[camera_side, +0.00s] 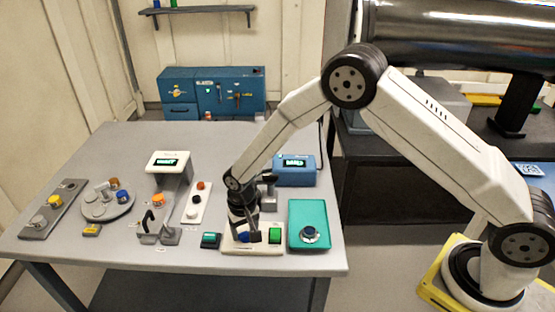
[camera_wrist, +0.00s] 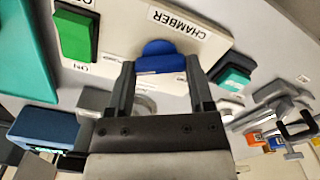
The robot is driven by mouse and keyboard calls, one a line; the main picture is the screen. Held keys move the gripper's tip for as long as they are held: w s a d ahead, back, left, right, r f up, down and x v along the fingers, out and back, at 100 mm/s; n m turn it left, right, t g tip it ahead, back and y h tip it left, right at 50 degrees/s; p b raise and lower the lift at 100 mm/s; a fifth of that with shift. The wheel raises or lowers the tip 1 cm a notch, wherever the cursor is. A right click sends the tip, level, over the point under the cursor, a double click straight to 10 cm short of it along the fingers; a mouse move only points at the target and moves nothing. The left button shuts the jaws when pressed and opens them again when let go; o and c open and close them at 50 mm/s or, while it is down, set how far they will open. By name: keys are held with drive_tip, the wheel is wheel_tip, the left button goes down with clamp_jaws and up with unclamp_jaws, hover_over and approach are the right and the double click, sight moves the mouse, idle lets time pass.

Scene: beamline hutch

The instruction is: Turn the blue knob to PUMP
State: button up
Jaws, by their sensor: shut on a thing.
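The blue knob (camera_wrist: 162,60) is on a white panel (camera_wrist: 215,45) marked CHAMBER, seen upside down in the wrist view. My gripper (camera_wrist: 160,64) is shut on the knob, with one finger on each side of it. In the side view my gripper (camera_side: 249,236) points down at the panel (camera_side: 230,246) near the table's front edge, and a bit of the blue knob (camera_side: 243,237) shows. I cannot read a PUMP mark, and the knob's pointing direction is not clear.
A green switch (camera_side: 275,235) sits on the same panel, right of the knob. A teal box (camera_side: 296,214) with a dial stands to the right. A blue display box (camera_side: 294,171) stands behind.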

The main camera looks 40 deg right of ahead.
sight(246, 232)
drive_tip(key=shift+s, duration=0.1)
idle(0.3)
drive_tip(key=o, duration=1.2)
drive_tip(key=shift+o, duration=0.2)
drive_tip(key=shift+r, duration=0.1)
drive_tip(key=shift+r, duration=3.8)
